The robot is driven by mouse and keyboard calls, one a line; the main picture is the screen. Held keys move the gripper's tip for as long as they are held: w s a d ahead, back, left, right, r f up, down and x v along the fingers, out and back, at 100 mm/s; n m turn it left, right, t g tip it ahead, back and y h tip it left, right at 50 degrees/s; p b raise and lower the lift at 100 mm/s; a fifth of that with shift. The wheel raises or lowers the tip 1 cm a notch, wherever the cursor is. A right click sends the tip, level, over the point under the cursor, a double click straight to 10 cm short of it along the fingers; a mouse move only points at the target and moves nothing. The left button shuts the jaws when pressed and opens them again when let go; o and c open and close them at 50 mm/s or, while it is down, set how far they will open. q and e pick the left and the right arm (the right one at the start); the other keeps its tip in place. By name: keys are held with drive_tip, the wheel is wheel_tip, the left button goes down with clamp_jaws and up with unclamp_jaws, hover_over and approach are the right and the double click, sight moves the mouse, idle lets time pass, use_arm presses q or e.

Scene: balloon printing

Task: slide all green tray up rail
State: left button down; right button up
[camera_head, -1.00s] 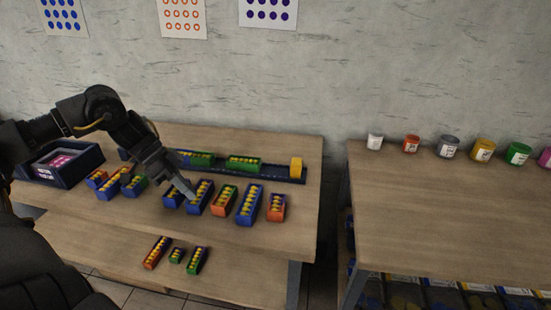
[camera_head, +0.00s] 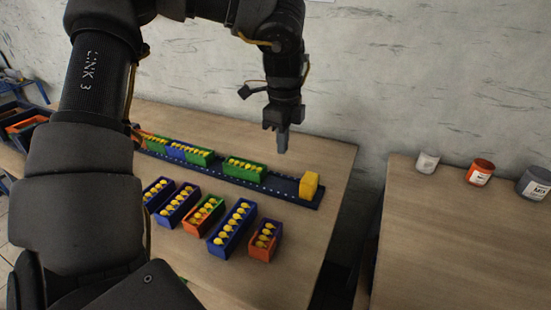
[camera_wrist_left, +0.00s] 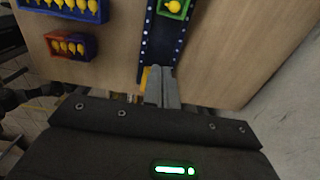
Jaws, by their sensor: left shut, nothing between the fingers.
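The dark blue rail (camera_head: 275,184) runs along the back of the table, with a yellow block (camera_head: 309,186) at its right end. A green tray (camera_head: 244,170) holding yellow pieces sits on the rail left of that block, with bare rail between them. Further left on the rail is a blue and green tray (camera_head: 188,152), partly behind my arm. My left gripper (camera_head: 282,150) is shut and empty, held above the rail between the green tray and the yellow block. In the left wrist view its fingers (camera_wrist_left: 161,90) point along the rail, and the green tray (camera_wrist_left: 174,8) shows at the top edge.
Several trays stand in front of the rail, including a long blue one (camera_head: 232,228) and an orange and blue one (camera_head: 265,241). A second table (camera_head: 450,240) with jars (camera_head: 480,172) stands to the right across a gap. My left arm hides the left part of the table.

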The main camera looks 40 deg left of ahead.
sight(245, 169)
use_arm(q)
wheel_tip(245, 169, down, 10)
drive_tip(key=shift+w+r, duration=0.1)
drive_tip(key=shift+r, duration=0.05)
drive_tip(key=a, duration=0.1)
drive_tip(key=a+p, duration=0.1)
drive_tip(key=a, duration=0.1)
drive_tip(key=shift+s+r+p, duration=0.1)
drive_tip(key=shift+s+p, duration=0.2)
drive_tip(key=shift+s, duration=0.1)
drive_tip(key=shift+s+a, duration=0.15)
drive_tip(key=shift+a, duration=0.25)
use_arm(e)
drive_tip(key=s+f, duration=0.1)
drive_tip(key=s+d+f, duration=0.2)
drive_tip(key=s, duration=0.1)
drive_tip(key=shift+s+d, duration=0.1)
